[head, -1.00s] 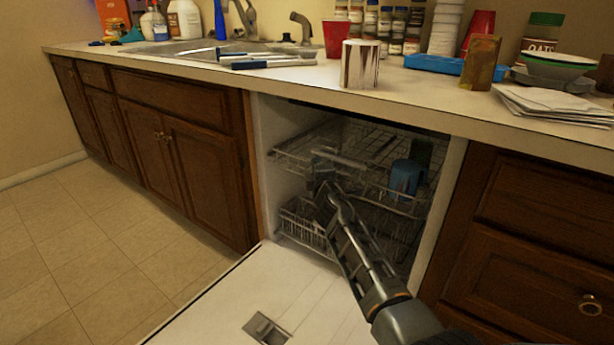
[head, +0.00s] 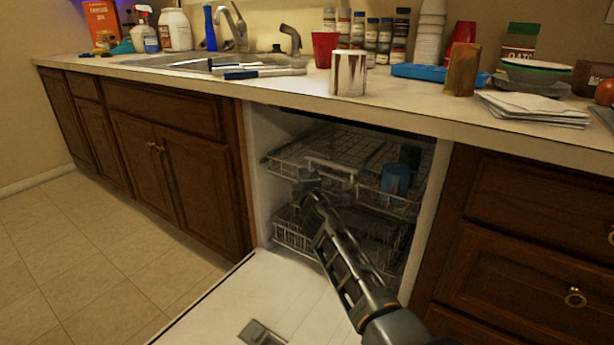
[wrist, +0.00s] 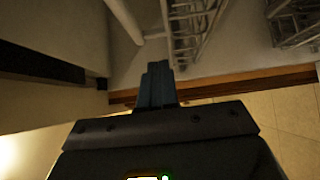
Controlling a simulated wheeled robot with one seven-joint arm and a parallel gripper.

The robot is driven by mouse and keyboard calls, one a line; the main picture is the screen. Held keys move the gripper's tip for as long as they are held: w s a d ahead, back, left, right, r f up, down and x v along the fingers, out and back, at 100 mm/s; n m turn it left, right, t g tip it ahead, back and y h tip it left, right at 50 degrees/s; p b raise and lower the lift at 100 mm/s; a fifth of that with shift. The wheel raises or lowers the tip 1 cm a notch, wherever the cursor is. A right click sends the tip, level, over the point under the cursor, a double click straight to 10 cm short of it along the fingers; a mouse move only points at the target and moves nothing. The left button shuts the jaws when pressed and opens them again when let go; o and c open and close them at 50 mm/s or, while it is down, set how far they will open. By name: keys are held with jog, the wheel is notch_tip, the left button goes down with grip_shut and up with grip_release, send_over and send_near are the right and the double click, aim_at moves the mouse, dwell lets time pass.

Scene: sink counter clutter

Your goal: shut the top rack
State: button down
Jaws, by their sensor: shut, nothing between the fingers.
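The top rack (head: 345,150) is a white wire rack in the upper part of the dishwasher, with a light handle piece on its front rail. Most of it sits inside the opening; I cannot tell whether it is fully in. A blue cup (head: 396,180) stands in it at the right. My gripper (head: 306,184) is at the rack's front left, just below the handle; contact is unclear. In the wrist view my gripper's fingers (wrist: 157,82) are together and empty, and rack wires (wrist: 195,25) show above right.
The lower rack (head: 290,238) sits beneath, partly hidden by my arm. The dishwasher door (head: 235,300) is folded down in front. Floor at left is clear.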

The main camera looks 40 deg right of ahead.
jog(key=p+v, duration=0.3)
jog(key=v, duration=0.7)
jog(key=shift+a, duration=0.25)
